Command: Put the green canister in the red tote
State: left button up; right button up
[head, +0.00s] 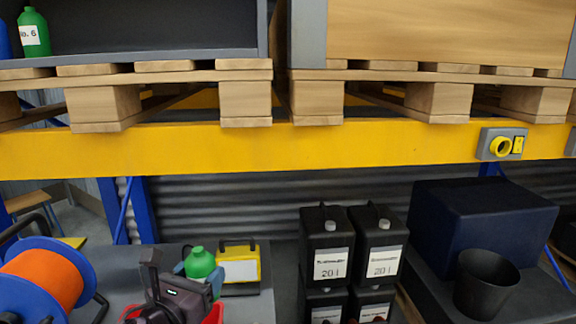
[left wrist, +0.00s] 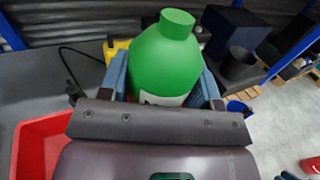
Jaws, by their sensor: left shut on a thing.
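The green canister (head: 200,262) is upright between the blue-grey fingers of my left gripper (head: 198,275). In the left wrist view the canister (left wrist: 168,60) fills the middle, with a finger of the gripper (left wrist: 165,82) on each side and its cap clear on top. The gripper is shut on its body. The red tote (left wrist: 42,138) is at the lower left of the left wrist view, and the canister is beside it there, not inside. In the head view my left gripper and wrist hide most of the tote (head: 214,315). My right gripper is not in view.
A yellow case (head: 239,264) stands just behind the canister. Black jugs (head: 328,255) stand to the right, with a black bucket (head: 486,284) farther right. An orange-and-blue reel (head: 45,280) is at left. A yellow beam (head: 240,148) crosses above; another green bottle (head: 33,32) sits on the upper shelf.

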pick_arm(q)
jog(key=s+a+f+n+y, duration=0.3)
jog(key=s+a+f+y, duration=0.1)
jog(key=f, duration=0.4)
jog(key=s+y, duration=0.1)
jog(key=s, duration=0.1)
jog(key=shift+s+a+f+n+t+y, duration=0.3)
jog(key=shift+s+a+t, duration=0.1)
